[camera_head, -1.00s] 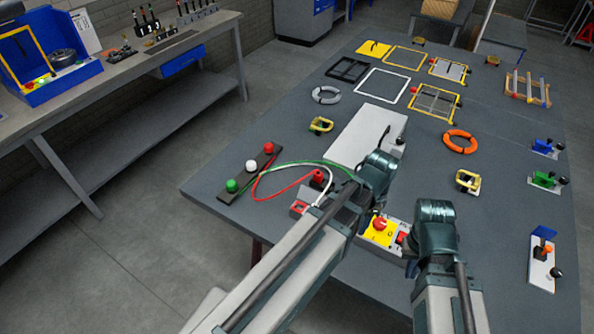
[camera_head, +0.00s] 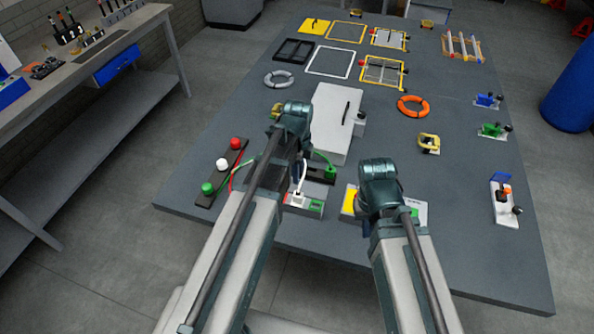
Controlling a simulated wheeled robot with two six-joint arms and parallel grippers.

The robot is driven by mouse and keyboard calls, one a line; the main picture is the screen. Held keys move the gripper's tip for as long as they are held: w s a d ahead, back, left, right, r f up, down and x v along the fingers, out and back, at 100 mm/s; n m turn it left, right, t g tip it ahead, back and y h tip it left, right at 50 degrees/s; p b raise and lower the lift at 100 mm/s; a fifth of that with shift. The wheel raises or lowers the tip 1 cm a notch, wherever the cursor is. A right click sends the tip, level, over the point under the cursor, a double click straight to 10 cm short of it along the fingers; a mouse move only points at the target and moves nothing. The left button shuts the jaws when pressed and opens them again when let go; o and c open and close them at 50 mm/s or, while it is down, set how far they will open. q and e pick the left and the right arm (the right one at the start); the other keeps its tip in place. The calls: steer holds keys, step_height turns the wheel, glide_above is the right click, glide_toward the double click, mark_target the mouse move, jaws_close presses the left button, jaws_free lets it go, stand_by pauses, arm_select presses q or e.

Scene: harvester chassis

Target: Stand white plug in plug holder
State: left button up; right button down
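A small white plug (camera_head: 299,197) with a white cable stands at a low block with red and green parts (camera_head: 316,207), near the table's front edge. Whether it sits in a socket there is unclear. A dark block (camera_head: 318,179), probably the plug holder, lies just behind it, with a green plug (camera_head: 330,172) at its right end. My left gripper (camera_head: 293,120) is above and behind these, its fingers hidden by its own wrist. My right gripper (camera_head: 379,180) is over a yellow and white panel (camera_head: 349,201), its fingers also hidden. I see nothing held in either.
A dark strip (camera_head: 222,172) with green, white and red knobs lies left of my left arm, with cables nearby. A white box (camera_head: 338,112) with a black handle stands behind the dark block. An orange ring (camera_head: 413,106) and a yellow clamp-like part (camera_head: 428,143) lie right.

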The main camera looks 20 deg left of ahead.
mark_target(298, 194)
arm_select(q)
step_height(298, 194, down, 13)
steer(key=b, duration=1.2)
steer(key=shift+r, duration=0.2)
arm_select(e)
step_height(298, 194, down, 13)
steer(key=shift+r, duration=0.2)
steer(key=shift+r, duration=0.1)
arm_select(q)
jaws_close()
